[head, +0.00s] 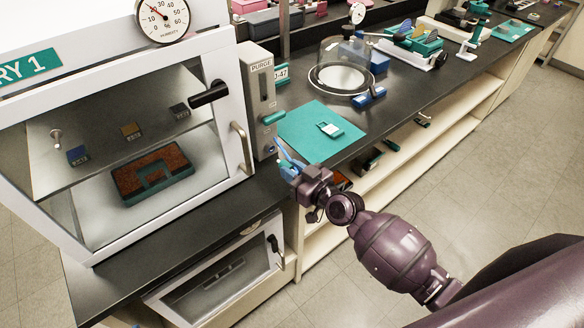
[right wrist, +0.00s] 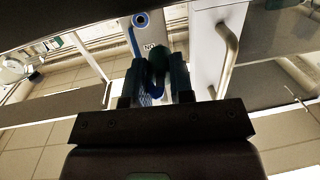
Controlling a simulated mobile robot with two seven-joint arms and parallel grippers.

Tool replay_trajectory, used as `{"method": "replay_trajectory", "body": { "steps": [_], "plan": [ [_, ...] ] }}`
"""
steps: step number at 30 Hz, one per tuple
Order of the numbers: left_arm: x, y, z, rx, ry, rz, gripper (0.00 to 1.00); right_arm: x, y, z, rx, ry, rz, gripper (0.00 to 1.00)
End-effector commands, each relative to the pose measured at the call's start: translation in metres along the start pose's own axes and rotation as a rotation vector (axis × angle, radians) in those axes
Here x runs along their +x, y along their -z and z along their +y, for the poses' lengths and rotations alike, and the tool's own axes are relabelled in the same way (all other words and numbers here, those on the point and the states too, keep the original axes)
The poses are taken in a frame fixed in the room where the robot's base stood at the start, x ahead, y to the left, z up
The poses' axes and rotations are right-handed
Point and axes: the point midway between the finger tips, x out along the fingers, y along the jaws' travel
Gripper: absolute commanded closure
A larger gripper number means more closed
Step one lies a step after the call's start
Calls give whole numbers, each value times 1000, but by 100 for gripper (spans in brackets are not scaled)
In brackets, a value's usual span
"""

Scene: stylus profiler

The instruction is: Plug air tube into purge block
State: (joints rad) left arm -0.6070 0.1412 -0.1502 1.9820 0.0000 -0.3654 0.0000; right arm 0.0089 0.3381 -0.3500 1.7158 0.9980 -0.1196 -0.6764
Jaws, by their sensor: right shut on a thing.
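The purge block (head: 262,95) is a grey upright box labelled PURGE, fixed beside the white cabinet's door, with a teal part low on its front. My right gripper (head: 289,169) is just below and in front of it, over the bench's front edge. It is shut on the blue air tube (head: 281,150), which curves up toward the block. In the right wrist view, my right gripper (right wrist: 160,80) has a teal piece and a blue loop between its fingers. A blue ring (right wrist: 141,19) shows above; I cannot tell whether the tube is seated. My left gripper is out of view.
The cabinet's door handle (head: 241,147) is close to the left of my right gripper. A glass dome (head: 343,65) stands behind. Open shelves run below the bench.

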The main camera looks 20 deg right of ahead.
Motion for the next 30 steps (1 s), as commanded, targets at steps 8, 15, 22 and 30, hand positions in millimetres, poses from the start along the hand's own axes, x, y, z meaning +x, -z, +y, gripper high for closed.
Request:
{"method": "replay_trajectory", "body": {
  "steps": [8, 15, 22, 30],
  "plan": [
    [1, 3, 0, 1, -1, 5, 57, -15, -16, 12, 1, -101, 56, 100],
    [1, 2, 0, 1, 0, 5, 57, -16, -18, 13, 1, -108, 61, 100],
    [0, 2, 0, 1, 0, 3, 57, -17, -18, 12, 1, -109, 60, 100],
    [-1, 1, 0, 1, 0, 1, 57, 1, -18, 14, 1, -110, 61, 100]
  ]
}}
